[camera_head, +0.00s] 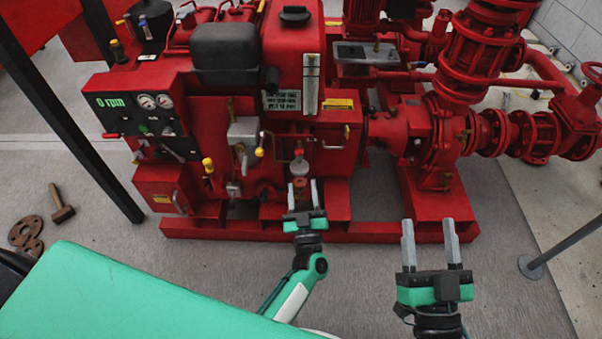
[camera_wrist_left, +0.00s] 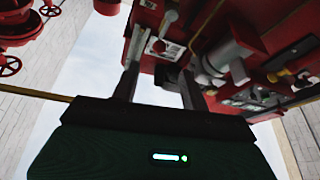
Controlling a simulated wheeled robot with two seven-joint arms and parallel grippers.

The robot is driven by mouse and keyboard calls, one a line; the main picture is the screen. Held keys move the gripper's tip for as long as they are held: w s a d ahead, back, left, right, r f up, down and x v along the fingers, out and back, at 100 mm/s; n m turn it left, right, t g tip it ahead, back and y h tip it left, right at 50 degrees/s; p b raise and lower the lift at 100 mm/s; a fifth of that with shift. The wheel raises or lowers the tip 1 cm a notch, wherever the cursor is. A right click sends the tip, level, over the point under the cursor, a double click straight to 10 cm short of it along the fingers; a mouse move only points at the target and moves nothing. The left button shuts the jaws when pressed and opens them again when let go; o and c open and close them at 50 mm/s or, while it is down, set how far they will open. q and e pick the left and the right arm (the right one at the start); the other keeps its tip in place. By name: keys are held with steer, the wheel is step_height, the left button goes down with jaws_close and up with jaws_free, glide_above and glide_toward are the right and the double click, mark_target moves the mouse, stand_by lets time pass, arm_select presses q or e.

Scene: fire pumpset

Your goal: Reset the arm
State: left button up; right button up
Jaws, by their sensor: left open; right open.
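My left gripper (camera_head: 302,194) is open in front of the red pumpset (camera_head: 230,170), at its lower middle, near a small red-topped fitting (camera_head: 299,166). Nothing shows between its fingers, though whether a finger touches the machine is unclear. In the left wrist view the two dark fingers (camera_wrist_left: 158,85) stand apart, with the red machine and grey parts beyond them, seen tilted. My right gripper (camera_head: 430,243) is open and empty, fingers pointing away from me, over the grey floor in front of the red pump (camera_head: 420,130) on the right.
A control panel (camera_head: 140,115) reading "0 rpm" is at the machine's left. A dark post (camera_head: 65,110) stands left of it. A hammer (camera_head: 61,204) and rusty flanges (camera_head: 26,233) lie on the floor at left. A grey post with a round base (camera_head: 532,267) stands at right.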

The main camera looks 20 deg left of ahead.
arm_select(q)
steer(key=shift+s+d+f, duration=0.1)
steer(key=shift+s+f, duration=0.05)
steer(key=shift+s, duration=0.15)
stand_by(0.4)
